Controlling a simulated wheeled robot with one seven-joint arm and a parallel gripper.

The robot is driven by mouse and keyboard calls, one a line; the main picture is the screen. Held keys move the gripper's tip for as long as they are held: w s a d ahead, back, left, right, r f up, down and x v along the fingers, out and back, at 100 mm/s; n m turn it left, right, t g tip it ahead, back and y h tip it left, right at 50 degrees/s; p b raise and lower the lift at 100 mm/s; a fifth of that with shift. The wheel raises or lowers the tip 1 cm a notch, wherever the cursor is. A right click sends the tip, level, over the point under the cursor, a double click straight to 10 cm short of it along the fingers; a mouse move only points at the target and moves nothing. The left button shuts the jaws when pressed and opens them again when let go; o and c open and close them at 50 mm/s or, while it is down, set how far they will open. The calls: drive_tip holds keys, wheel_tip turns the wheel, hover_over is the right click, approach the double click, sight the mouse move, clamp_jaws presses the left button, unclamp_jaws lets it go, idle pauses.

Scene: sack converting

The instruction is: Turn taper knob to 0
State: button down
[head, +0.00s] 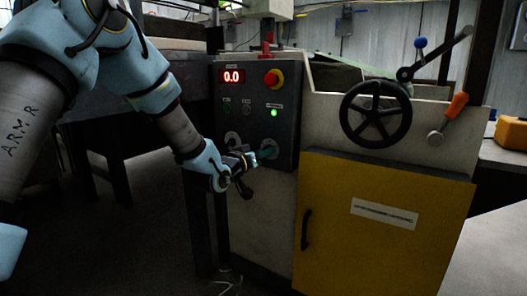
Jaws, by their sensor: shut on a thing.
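A dark control panel (288,93) on the machine's front bears a red display (232,76) that reads 0.0.
A red emergency button (272,78) and a lit green lamp (273,113) are above the knob. A black handwheel (375,114), an orange-handled lever (448,117) and a yellow door (375,228) are to the right. Open floor lies at lower left.

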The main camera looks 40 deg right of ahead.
idle(0.4)
drive_tip(key=c, duration=0.5)
unclamp_jaws()
drive_tip(key=shift+c, duration=0.2)
drive_tip(key=p+v, duration=0.1)
drive_tip(key=v, duration=0.9)
drive_tip(key=shift+s+a+p, duration=0.2)
drive_tip(key=shift+a+p, duration=0.1)
drive_tip(key=shift+a, duration=0.1)
